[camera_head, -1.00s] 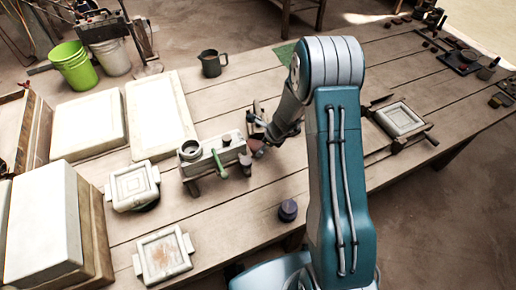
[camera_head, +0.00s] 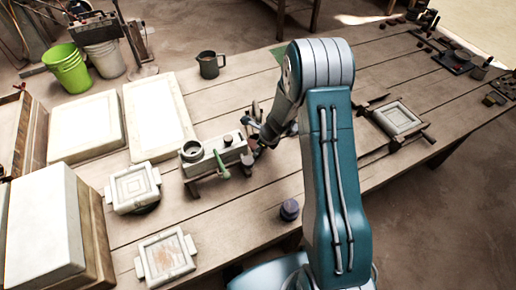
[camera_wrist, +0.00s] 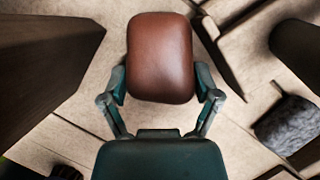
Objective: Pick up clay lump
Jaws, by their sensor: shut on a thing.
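The clay lump (camera_wrist: 160,57) is reddish brown, smooth and rounded, in the upper middle of the wrist view. My gripper (camera_wrist: 160,90) has one finger on each side of it and is shut on it. In the head view my gripper (camera_head: 258,137) is at the right end of a grey-green device on the table, with a green handle. The lump is hard to make out there, mostly hidden by the gripper and small tools.
The grey-green device (camera_head: 213,154) stands close to the left of my gripper. A dark round jar (camera_head: 289,209) stands nearer the front edge. Pale tile frames (camera_head: 134,187) lie at left, another frame (camera_head: 399,118) at right. A dark mug (camera_head: 211,64) is behind.

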